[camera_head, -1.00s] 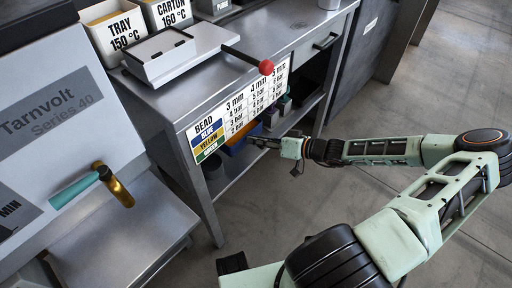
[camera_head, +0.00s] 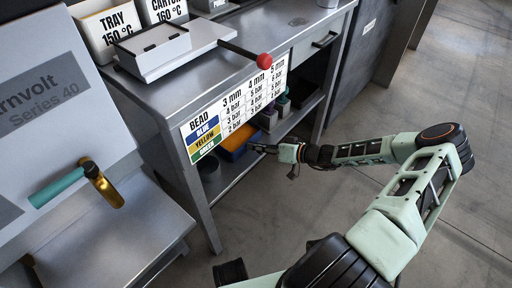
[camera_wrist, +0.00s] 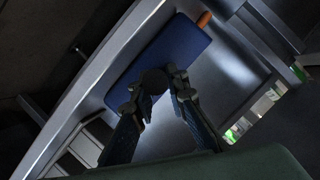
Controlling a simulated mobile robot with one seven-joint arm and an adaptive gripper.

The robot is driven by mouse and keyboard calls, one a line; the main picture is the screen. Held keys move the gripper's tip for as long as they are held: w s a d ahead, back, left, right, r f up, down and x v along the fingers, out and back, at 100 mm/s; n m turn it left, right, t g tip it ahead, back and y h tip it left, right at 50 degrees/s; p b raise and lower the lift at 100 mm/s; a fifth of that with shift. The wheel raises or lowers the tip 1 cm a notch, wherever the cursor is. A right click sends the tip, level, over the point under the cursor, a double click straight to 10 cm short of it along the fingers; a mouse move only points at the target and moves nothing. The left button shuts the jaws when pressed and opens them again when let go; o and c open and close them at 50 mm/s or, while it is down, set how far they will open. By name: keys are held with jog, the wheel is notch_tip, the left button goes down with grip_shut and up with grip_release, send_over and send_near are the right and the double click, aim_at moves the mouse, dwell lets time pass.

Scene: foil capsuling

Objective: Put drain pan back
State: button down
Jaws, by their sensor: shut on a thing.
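My gripper (camera_head: 257,147) reaches under the workbench, over the lower shelf, in the head view. No other pan is clearly identifiable.
The workbench top (camera_head: 215,72) and the bead chart (camera_head: 235,110) hang above the shelf (camera_head: 232,177). A dark round container (camera_head: 208,167) stands on the shelf at left. Small boxes (camera_head: 269,117) stand farther back. A bench leg (camera_head: 205,215) is at front left. The floor (camera_head: 300,205) is clear.

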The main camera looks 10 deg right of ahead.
jog(key=c, duration=1.9)
grip_release()
jog(key=p+v, duration=0.3)
jog(key=v, duration=0.9)
